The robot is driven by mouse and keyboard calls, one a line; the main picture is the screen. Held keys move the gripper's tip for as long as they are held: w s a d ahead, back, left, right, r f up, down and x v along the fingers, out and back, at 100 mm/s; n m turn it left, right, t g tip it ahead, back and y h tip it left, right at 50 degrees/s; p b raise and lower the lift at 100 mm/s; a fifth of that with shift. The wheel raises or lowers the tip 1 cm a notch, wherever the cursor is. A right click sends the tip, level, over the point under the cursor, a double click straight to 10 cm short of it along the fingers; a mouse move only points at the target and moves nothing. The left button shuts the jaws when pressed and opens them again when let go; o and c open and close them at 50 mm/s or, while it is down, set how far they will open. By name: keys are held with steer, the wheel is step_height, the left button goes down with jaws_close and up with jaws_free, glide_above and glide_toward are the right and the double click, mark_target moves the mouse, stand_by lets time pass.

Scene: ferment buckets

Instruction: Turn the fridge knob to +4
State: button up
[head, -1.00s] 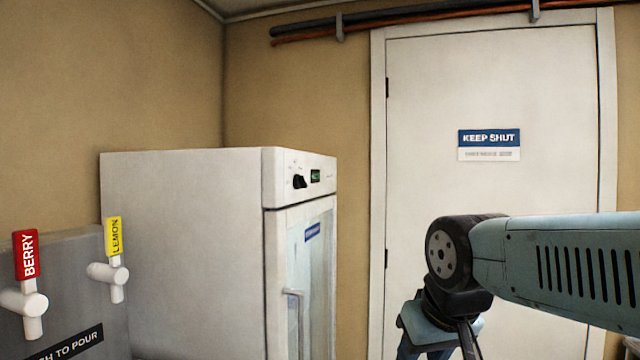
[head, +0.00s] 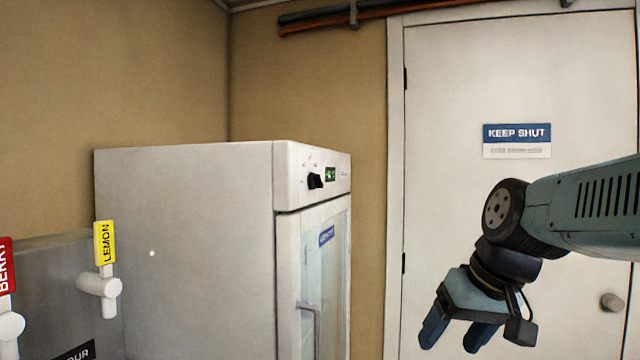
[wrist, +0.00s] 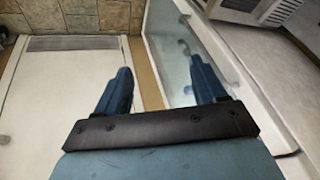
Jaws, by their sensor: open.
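The white fridge (head: 190,240) stands left of centre in the head view, its control panel along the top of its front. The black knob (head: 315,181) is on that panel, left of a small green display (head: 330,174); its setting is too small to read. My gripper (head: 455,340) is open and empty, to the right of the fridge and lower than the knob, in front of the white door. In the wrist view my two blue fingers (wrist: 162,85) are spread apart with nothing between them. The fridge's glass door (wrist: 175,50) shows beyond them; the knob cannot be made out there.
A dispenser with a yellow LEMON tap (head: 104,245) and a red BERRY tap (head: 6,265) stands at the left. The fridge handle (head: 312,325) juts from its front. The white door (head: 450,90) marked KEEP SHUT is behind my arm. Pipes run along the wall top.

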steer(key=w+a+r+n+y, duration=0.1)
steer(key=w+a+r+y, duration=0.45)
steer(key=w, duration=0.25)
steer(key=n+t+y, duration=0.2)
steer(key=n+y, duration=0.1)
steer(key=y, duration=0.6)
glide_toward(322, 183)
steer(key=x, duration=0.9)
steer(key=shift+w+r, duration=0.1)
steer(key=shift+w, duration=0.15)
steer(key=c, duration=1.1)
steer(key=shift+o, duration=0.3)
steer(key=shift+s+a, duration=0.1)
steer(key=shift+a, duration=0.2)
steer(key=shift+d, duration=0.2)
